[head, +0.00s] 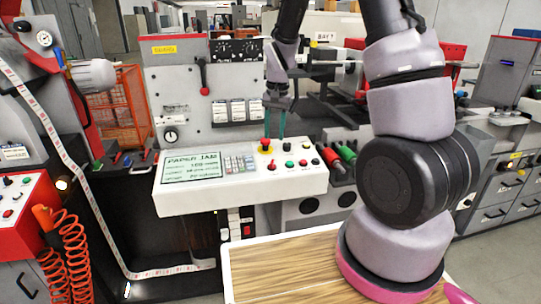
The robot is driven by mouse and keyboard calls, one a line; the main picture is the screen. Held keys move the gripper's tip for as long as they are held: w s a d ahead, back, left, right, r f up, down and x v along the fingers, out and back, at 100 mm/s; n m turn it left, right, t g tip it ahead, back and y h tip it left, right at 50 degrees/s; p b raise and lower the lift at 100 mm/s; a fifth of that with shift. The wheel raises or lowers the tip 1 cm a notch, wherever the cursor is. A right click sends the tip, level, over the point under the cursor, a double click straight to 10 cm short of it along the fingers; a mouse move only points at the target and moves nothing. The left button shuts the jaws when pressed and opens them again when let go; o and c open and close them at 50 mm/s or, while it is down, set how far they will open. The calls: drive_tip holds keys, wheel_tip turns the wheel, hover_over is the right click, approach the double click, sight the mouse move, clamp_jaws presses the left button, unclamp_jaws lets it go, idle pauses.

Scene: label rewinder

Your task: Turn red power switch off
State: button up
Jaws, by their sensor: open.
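A small red switch (247,230) shows on a dark panel below the front of the white control console (292,184); its position is too small to read. A red mushroom button (265,144) on a yellow base sits on top of the console. My gripper (275,130) points down above the back of the console, just behind the mushroom button. Its teal fingers are apart with nothing between them. It is well above the small red switch and right of the lever.
The console carries a "PAPER JAM" screen (192,166), a keypad (239,164) and several small buttons. Red and green handles (333,161) stand to its right. A wood-topped surface (280,268) lies in front. A red control box (22,207) with coiled orange hoses is at the left.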

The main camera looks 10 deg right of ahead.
sight(272, 162)
drive_tip(key=f, duration=1)
drive_tip(key=shift+a, duration=0.3)
clamp_jaws()
